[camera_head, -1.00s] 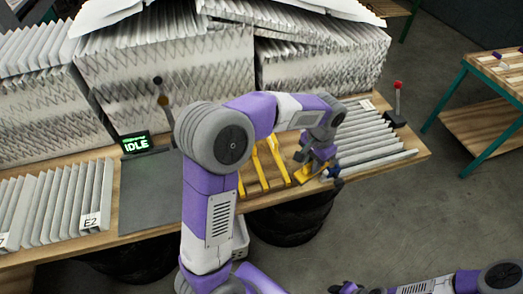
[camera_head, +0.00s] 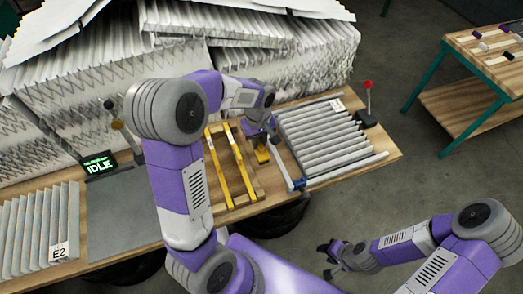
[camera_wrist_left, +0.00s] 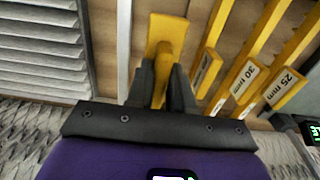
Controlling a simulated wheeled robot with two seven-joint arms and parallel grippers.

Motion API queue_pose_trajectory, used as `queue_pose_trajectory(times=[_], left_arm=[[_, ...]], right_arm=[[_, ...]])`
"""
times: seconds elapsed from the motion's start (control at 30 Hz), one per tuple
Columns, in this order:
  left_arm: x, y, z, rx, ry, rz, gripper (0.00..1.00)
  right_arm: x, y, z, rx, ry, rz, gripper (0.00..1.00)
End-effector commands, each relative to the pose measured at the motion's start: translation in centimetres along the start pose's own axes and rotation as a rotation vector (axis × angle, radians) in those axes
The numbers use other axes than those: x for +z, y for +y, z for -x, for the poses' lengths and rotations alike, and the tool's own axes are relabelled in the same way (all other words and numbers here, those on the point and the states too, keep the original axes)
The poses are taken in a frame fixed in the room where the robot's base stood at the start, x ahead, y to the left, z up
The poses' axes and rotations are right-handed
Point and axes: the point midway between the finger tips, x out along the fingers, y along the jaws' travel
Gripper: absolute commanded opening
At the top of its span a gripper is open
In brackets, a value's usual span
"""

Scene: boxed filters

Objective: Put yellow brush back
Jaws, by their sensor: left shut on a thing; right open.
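The yellow brush (camera_wrist_left: 165,32) is between the fingers of my left gripper (camera_wrist_left: 160,85) in the left wrist view. In the head view, my left gripper (camera_head: 270,139) is low over the right side of a wooden holder, with the brush's yellow end (camera_head: 262,156) below it. Whether the brush touches the wood cannot be told. Other yellow tools stand beside it, one labelled 30 mm (camera_wrist_left: 245,78) and one 25 mm (camera_wrist_left: 285,88). They show as long yellow bars (camera_head: 217,168) in the head view. My right gripper (camera_head: 330,256) is open and empty, off the table's front.
A row of grey filters (camera_head: 318,135) lies right of the holder, with a blue-ended rod (camera_head: 299,184) along its front. A red-knobbed stick (camera_head: 368,95) is at the right. The IDLE display (camera_head: 98,165) and grey mat (camera_head: 125,215) are to the left.

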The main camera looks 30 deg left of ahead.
Motion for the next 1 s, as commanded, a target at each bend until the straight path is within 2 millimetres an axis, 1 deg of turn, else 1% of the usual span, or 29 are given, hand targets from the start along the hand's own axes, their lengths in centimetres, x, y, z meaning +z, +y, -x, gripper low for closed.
queue_pose_trajectory(times=[0.03,0.1,0.33,0.53,0.6,0.8,0.93,0.97,1.0], left_arm=[[0.0,-0.1,-1.2,-0.004,-0.002,0.000,0.00],[0.0,-0.1,-2.3,-0.003,-0.002,-0.001,0.00],[0.0,0.0,-4.1,-0.001,-0.001,-0.003,0.00],[0.0,0.0,-6.9,-0.002,-0.001,-0.004,0.00],[0.0,0.0,-7.2,0.000,0.000,-0.004,0.00],[0.0,0.1,-7.1,0.001,0.001,-0.004,0.00],[0.0,0.1,-7.5,0.001,0.001,-0.005,0.00],[0.0,0.1,-7.5,0.001,0.001,-0.005,0.24],[0.0,0.0,-7.4,0.000,0.001,-0.005,0.30]], right_arm=[[0.0,0.1,-0.2,0.000,-0.001,0.000,0.43],[0.0,0.1,-0.3,0.000,-0.001,-0.001,0.43],[0.0,0.1,-0.4,0.000,-0.001,0.000,0.43],[0.0,0.2,-0.6,0.000,0.000,0.000,0.43],[0.0,0.2,-0.6,0.000,0.000,0.000,0.43],[0.0,0.2,-0.6,0.000,0.000,0.000,0.43],[0.0,0.4,-0.9,0.000,0.000,0.000,0.43],[0.0,0.3,-0.9,0.000,0.000,0.000,0.43],[0.0,0.3,-0.8,0.000,0.000,0.000,0.43]])
